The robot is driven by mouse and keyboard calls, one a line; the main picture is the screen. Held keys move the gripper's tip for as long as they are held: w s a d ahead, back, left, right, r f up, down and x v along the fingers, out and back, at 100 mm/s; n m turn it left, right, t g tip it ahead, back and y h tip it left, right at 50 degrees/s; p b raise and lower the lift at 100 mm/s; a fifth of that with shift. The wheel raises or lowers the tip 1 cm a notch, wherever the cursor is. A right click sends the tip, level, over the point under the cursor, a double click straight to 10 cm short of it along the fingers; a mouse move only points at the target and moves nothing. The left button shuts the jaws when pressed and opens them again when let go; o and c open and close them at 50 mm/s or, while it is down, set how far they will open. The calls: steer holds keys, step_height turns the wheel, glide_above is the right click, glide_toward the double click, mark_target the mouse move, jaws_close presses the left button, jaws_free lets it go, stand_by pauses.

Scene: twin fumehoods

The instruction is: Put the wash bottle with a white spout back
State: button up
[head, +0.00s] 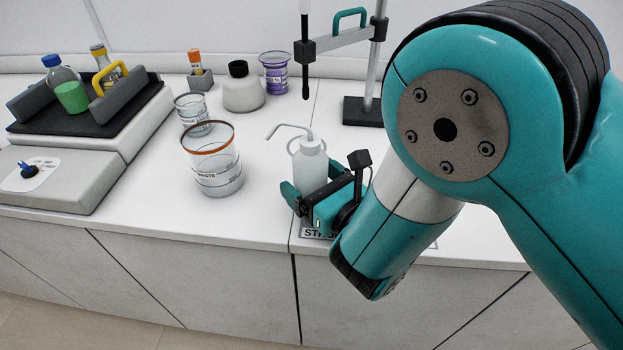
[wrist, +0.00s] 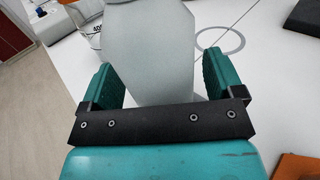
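The wash bottle (head: 309,170) has a translucent whitish body and a thin bent white spout pointing left. It looks upright in the head view, at the front middle of the counter. My gripper (head: 312,190) is around its lower body, one finger on each side. In the wrist view the bottle's pale grey body (wrist: 152,55) fills the space between the teal fingers of my gripper (wrist: 160,75). A narrow gap seems to show beside the right finger; firm contact is not clear. The bottle's base is hidden. A grey ring mark (wrist: 221,40) lies on the counter near the bottle.
An orange-rimmed beaker (head: 215,178) and a smaller beaker (head: 191,112) stand left of the bottle. A stand (head: 365,110) with a hanging black-tipped rod is at the back right.

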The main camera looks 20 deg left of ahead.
steer(key=shift+r, duration=0.25)
steer(key=shift+s+d+f+b, duration=0.35)
steer(key=shift+d+b, duration=0.1)
steer(key=shift+b, duration=0.5)
steer(key=b+v, duration=0.8)
steer(key=shift+s+d, duration=0.1)
steer(key=shift+d, duration=0.1)
steer(key=shift+s+d+r+p, duration=0.2)
steer(key=shift+r+p, duration=0.3)
steer(key=shift+p, duration=0.95)
steer(key=d+p, duration=0.1)
steer(key=p, duration=0.1)
steer(key=shift+s+d+p, duration=0.1)
steer(key=shift+s+p, duration=0.2)
steer(key=shift+s, duration=0.05)
steer(key=shift+s+d+f+p, duration=0.1)
steer(key=shift+d+f+p, duration=0.15)
steer(key=shift+p, duration=0.1)
